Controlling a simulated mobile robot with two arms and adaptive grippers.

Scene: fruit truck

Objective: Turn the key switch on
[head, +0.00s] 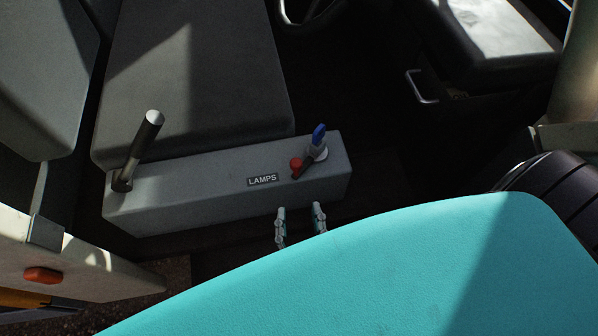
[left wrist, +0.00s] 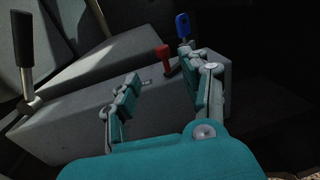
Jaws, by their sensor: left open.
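The blue key (head: 319,133) stands in a round pale key switch (head: 318,152) near the right end of a grey console box (head: 215,185). A red-ended lever (head: 296,164) sits just left of the switch. In the left wrist view the blue key (left wrist: 183,26) rises behind the right finger, which hides the switch base. My left gripper (head: 299,220) is open and empty, just in front of the console and apart from the key. My right gripper is not in view.
A "LAMPS" label (head: 262,180) is on the console. A dark handbrake-like lever (head: 141,150) rises at its left end. A tyre (head: 560,195) is at the right.

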